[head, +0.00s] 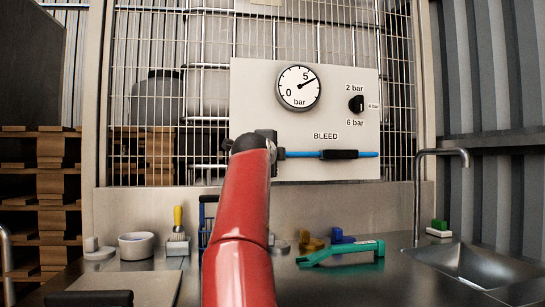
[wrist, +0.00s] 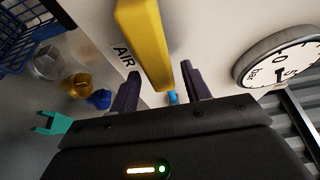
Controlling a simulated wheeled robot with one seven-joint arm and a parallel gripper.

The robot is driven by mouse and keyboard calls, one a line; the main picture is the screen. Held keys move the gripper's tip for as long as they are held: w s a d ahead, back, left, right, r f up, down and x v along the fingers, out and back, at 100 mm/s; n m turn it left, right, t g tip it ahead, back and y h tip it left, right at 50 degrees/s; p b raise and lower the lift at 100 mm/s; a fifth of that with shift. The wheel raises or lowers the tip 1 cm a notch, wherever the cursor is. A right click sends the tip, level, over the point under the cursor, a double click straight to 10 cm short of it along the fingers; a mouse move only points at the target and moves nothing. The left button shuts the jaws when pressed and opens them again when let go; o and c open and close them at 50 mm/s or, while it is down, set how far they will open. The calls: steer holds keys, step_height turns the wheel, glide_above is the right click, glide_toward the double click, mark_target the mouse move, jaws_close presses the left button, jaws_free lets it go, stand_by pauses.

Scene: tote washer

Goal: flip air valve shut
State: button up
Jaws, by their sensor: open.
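The air valve shows in the wrist view as a long yellow handle (wrist: 146,42) on a pale panel, beside the printed word AIR. My gripper (wrist: 160,68) is open, with its two dark fingers on either side of the handle's lower end in the picture. I cannot tell whether the handle is fully between the fingers or touches one. In the head view my red arm hides the valve, and only part of my dark gripper shows at the panel's lower left.
The panel (head: 345,85) carries a pressure gauge (head: 298,87), a black knob (head: 356,104) and a blue BLEED lever (head: 366,154). A sink (head: 480,266) with a tap is at right.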

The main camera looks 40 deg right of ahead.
steer(key=b+v, duration=0.4)
steer(key=v, duration=0.3)
steer(key=shift+s+a, duration=0.15)
steer(key=shift+a, duration=0.05)
